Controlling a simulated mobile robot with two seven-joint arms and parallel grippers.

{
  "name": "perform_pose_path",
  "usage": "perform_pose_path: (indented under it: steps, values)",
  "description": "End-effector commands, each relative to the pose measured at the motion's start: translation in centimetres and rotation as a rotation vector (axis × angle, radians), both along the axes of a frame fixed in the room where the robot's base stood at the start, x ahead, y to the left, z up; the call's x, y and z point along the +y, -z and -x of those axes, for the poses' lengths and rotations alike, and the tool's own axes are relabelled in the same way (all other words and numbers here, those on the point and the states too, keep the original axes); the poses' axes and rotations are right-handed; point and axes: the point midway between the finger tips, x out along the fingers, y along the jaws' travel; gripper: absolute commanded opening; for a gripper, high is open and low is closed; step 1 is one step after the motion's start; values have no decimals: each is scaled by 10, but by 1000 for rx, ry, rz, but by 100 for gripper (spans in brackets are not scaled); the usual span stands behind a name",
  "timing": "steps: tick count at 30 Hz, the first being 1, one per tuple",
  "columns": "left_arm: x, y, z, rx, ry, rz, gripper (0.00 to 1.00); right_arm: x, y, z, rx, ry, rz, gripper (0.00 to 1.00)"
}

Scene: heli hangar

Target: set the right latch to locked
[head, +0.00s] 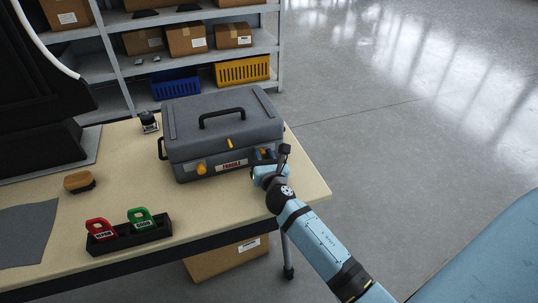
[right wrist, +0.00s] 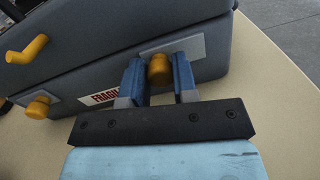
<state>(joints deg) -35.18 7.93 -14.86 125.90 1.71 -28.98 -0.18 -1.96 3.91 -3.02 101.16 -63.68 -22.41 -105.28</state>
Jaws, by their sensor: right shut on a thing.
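A closed grey case (head: 222,132) with a black top handle stands on the table. On its front are the right latch's yellow knob (right wrist: 159,68) on a grey plate, the left latch's yellow knob (head: 201,168) and a FRAGILE label (head: 231,166) between them. A yellow lever (head: 229,143) sits higher, in the middle of the lid's front. My right gripper (head: 265,155) is at the case's front right corner. In the right wrist view its two blue fingers are shut on the right latch's knob, one on each side. My left gripper is out of view.
A black tray (head: 128,236) with red and green tags lies at the table's front. A brush (head: 79,181) and a small dark device (head: 149,122) are on the table. Shelves with boxes and bins stand behind. The floor to the right is clear.

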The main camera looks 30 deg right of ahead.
Motion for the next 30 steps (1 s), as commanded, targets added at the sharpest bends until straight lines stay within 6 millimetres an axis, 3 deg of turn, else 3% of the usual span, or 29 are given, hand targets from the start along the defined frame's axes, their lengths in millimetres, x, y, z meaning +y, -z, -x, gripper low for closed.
perform_pose_path:
  steps: [3, 4, 7, 19, 23, 30]
  values:
    - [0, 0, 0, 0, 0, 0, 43, 4, 1, 0, 1, -7, -4, 0]
    - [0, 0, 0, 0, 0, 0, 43, 4, 1, 0, 1, -7, -4, 29]
    - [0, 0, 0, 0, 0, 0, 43, 4, 1, 0, 1, -6, -4, 52]
    - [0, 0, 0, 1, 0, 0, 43, 5, 1, 9, 0, -5, -3, 52]
    - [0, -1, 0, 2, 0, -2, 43, 11, 0, 30, 1, -5, -4, 52]
    - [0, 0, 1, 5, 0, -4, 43, 28, 1, 84, 3, -6, -5, 52]
